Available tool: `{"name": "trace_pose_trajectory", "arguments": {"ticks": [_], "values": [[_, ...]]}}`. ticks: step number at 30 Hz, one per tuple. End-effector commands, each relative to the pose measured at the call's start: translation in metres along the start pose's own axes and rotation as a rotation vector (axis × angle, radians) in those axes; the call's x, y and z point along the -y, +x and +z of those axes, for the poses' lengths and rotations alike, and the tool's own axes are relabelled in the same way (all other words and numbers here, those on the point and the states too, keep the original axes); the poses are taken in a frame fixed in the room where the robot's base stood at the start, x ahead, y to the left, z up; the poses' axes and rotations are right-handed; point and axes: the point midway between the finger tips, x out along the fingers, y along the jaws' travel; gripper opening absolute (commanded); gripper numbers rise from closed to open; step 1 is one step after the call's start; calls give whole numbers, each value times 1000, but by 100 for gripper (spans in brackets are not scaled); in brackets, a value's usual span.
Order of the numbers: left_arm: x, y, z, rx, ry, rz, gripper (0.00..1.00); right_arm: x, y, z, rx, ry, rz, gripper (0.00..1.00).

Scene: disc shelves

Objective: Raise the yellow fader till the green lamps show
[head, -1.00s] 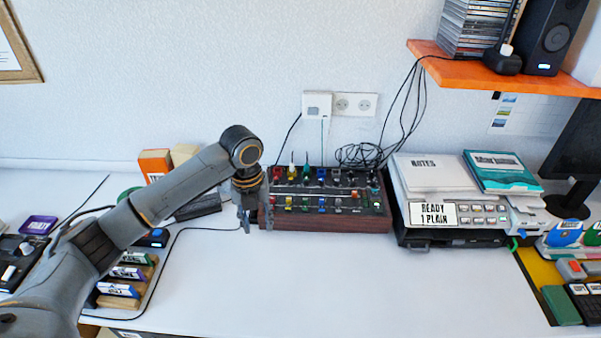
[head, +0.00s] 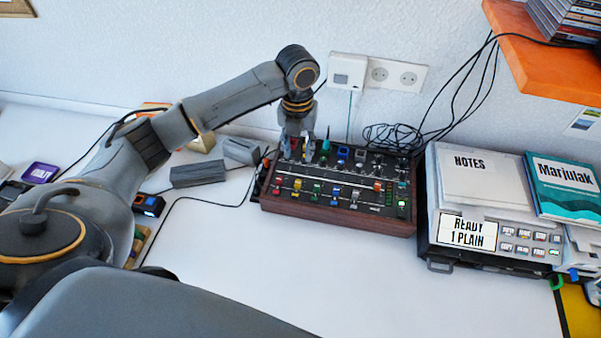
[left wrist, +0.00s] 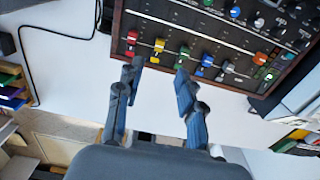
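A dark mixer with wooden sides (head: 330,213) sits on the white desk. Its front row has coloured fader caps: the yellow fader (head: 297,184) is second from the left, between red and green. In the left wrist view the yellow fader (left wrist: 159,45) lies just beyond my fingertips, roughly between them. My left gripper (head: 302,152) hangs over the mixer's back left part in the head view. It is open and empty in the left wrist view (left wrist: 160,69). A small green patch (left wrist: 269,76) shows at the row's right end. My right gripper is out of view.
A grey device (head: 470,232) labelled "READY 1 PLAIN" stands right of the mixer, with papers and a teal book on top. Cables (head: 395,137) lie coiled behind. Grey blocks (head: 198,174) lie to the left. The desk before the mixer is clear.

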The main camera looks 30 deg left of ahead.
Motion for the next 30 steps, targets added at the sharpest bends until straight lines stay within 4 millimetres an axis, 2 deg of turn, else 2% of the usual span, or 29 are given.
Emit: {"name": "trace_pose_trajectory", "arguments": {"ticks": [9, 15, 21, 30], "values": [[0, 68, -2, -5, 0, 2, 38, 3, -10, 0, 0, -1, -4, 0], [0, 101, -1, -3, -1, 0, 38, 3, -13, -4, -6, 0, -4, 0], [0, 116, -1, -1, 0, 1, 38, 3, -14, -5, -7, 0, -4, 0], [0, 117, 0, 0, 0, 1, 36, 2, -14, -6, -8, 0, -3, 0]]}}
